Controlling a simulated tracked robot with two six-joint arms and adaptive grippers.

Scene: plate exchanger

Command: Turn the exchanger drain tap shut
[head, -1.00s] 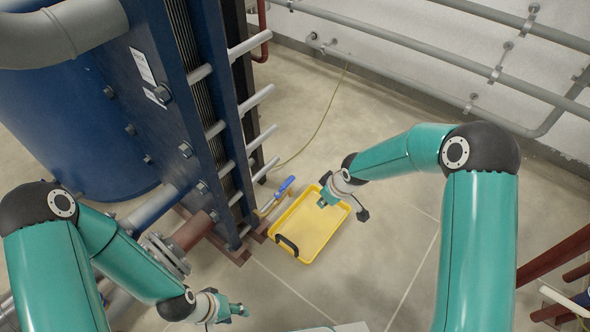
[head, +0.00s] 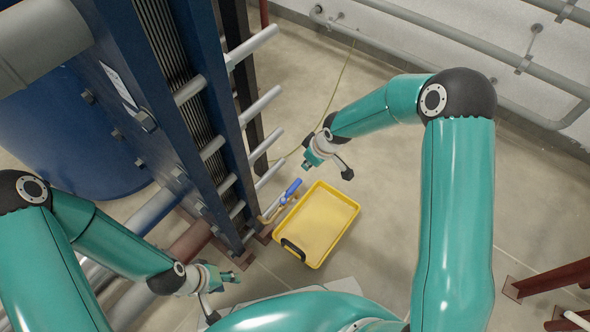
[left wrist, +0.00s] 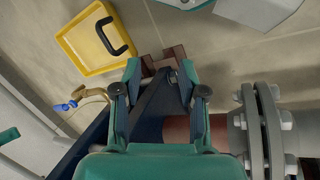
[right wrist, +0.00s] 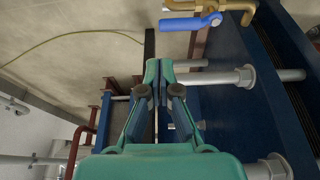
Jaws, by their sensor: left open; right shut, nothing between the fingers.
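The drain tap is a brass fitting (head: 268,214) with a blue lever handle (head: 290,190), low at the foot of the exchanger. In the right wrist view the brass body (right wrist: 236,7) and blue handle (right wrist: 190,23) are at the top, beyond the fingertips. My right gripper (head: 307,166) is shut and empty, above and apart from the handle; its tips meet in its own wrist view (right wrist: 160,64). My left gripper (head: 236,277) is open and empty, near the lower pipe. In the left wrist view the handle (left wrist: 65,106) lies left of the open fingers (left wrist: 160,66).
A yellow tray (head: 349,232) stands on the floor beside the tap. The blue plate exchanger (head: 170,130) with protruding grey rods (head: 262,103) stands left. A red-brown flanged pipe (head: 190,242) lies near my left gripper. The floor right of the tray is clear.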

